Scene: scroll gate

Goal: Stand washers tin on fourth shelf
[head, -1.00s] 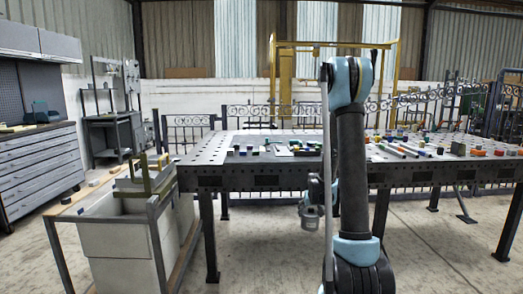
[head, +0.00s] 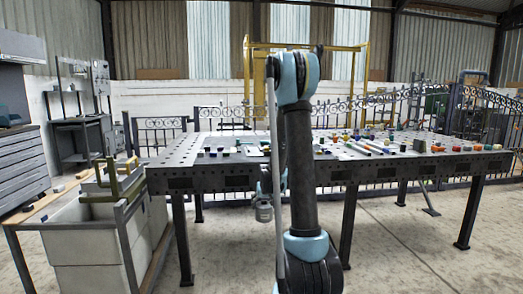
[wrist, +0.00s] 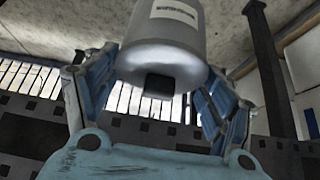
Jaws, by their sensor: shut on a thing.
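My gripper (wrist: 160,64) is shut on a grey cylindrical tin (wrist: 165,50) with a white label, its print too blurred to read surely. In the wrist view the blue fingers sit on both sides of the tin, and its underside shows a dark square patch. In the head view the tin (head: 263,211) hangs upright, small, beside my arm and in front of the table's near edge. My gripper there is mostly hidden behind my arm. I cannot make out the fourth shelf in either view.
A long perforated metal table (head: 200,160) holds several small coloured parts. A grey bin cart (head: 85,235) stands at the left, with drawers (head: 20,170) beyond it. An ornate dark gate (head: 395,105) and yellow frame (head: 368,75) stand behind. Floor at front right is clear.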

